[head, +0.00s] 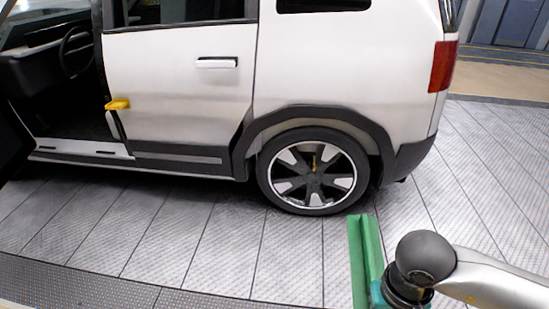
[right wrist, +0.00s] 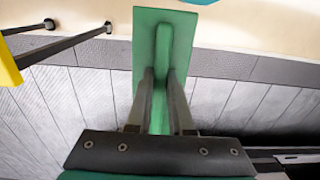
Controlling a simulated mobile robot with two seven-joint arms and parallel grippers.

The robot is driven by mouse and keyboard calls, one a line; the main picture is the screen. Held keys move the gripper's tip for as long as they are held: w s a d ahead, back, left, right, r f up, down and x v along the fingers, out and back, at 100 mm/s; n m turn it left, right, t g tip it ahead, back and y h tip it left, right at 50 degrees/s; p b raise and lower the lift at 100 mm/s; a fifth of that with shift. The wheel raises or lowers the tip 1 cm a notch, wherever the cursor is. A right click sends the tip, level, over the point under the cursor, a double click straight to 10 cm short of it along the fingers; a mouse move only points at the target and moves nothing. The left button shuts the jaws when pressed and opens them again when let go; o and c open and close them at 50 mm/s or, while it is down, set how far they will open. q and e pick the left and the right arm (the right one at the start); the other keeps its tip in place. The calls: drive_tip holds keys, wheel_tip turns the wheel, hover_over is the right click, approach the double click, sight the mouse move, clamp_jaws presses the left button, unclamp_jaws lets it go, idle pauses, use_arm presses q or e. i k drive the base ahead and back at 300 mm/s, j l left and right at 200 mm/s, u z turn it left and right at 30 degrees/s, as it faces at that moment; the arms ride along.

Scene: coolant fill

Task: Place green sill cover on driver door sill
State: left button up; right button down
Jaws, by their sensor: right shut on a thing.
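The green sill cover (head: 364,255) is a long, narrow angled strip. It is at the bottom of the head view, right of centre, in front of the car's rear wheel. My right gripper is shut on it; in the right wrist view the two fingers (right wrist: 160,100) pinch the raised rib of the cover (right wrist: 146,45). The driver door sill (head: 82,150) is the pale strip under the open door gap at the left of the head view. The cover is well apart from it. My left gripper is not in view.
The white car (head: 178,95) fills the upper head view; its rear wheel (head: 312,172) lies between the cover and the sill. A yellow piece (head: 117,104) sticks out at the door pillar. Tiled floor (head: 200,235) before the car is clear. Dark rods (right wrist: 65,45) show in the wrist view.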

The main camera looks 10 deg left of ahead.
sight(88, 145)
drive_tip(key=i+j+u, duration=0.35)
drive_tip(key=u, duration=0.15)
drive_tip(key=i+j+u, duration=0.65)
drive_tip(key=i+u, duration=0.6)
drive_tip(key=i, duration=0.45)
drive_tip(key=i+u, duration=0.35)
drive_tip(key=i, duration=0.4)
drive_tip(key=i+j+z, duration=0.2)
drive_tip(key=i, duration=1.15)
drive_tip(key=i+l+u, duration=0.35)
drive_tip(key=i+l, duration=0.65)
drive_tip(key=i, duration=0.2)
